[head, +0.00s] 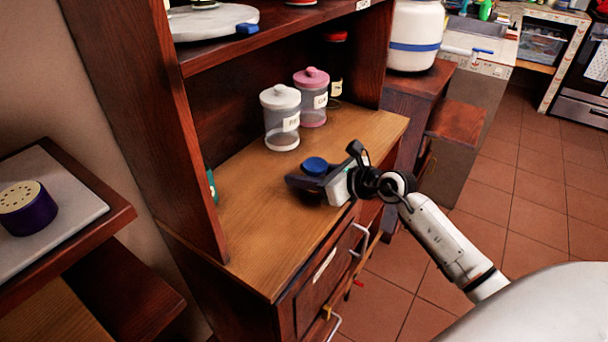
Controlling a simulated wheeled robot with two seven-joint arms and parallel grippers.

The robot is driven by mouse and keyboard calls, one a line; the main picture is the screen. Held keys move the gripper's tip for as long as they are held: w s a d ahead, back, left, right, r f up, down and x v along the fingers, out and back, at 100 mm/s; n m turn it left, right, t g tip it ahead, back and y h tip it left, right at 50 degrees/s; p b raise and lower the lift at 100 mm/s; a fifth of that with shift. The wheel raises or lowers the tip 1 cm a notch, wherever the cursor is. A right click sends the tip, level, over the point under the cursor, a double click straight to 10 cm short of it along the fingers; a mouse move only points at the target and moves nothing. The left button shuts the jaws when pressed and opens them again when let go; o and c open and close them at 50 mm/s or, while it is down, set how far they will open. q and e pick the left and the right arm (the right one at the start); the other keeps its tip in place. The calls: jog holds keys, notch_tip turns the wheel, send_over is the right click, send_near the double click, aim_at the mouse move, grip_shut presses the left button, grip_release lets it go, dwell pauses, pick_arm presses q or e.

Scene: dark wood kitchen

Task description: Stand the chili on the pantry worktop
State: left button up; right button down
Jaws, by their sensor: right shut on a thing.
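My right gripper (308,183) reaches in over the front edge of the pantry worktop (253,215) from the right. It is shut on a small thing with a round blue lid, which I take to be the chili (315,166). The lid faces up and the thing looks upright. The gripper hides its body, and I cannot tell whether its base touches the worktop. My left gripper is not in view.
A white-lidded jar (281,122) and a pink-lidded jar (312,98) stand behind the gripper. A teal thing (211,187) is partly hidden by the left cabinet post. The worktop's front left is clear. Drawer handles (361,240) stick out below.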

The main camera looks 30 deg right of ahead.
jog(key=shift+f, duration=0.1)
jog(key=c, duration=1.2)
grip_release()
jog(key=shift+o, duration=0.2)
jog(key=shift+s+r, duration=0.1)
jog(key=shift+r, duration=0.15)
jog(key=v, duration=1.1)
jog(key=shift+s+d+r, duration=0.1)
jog(key=shift+s, duration=0.3)
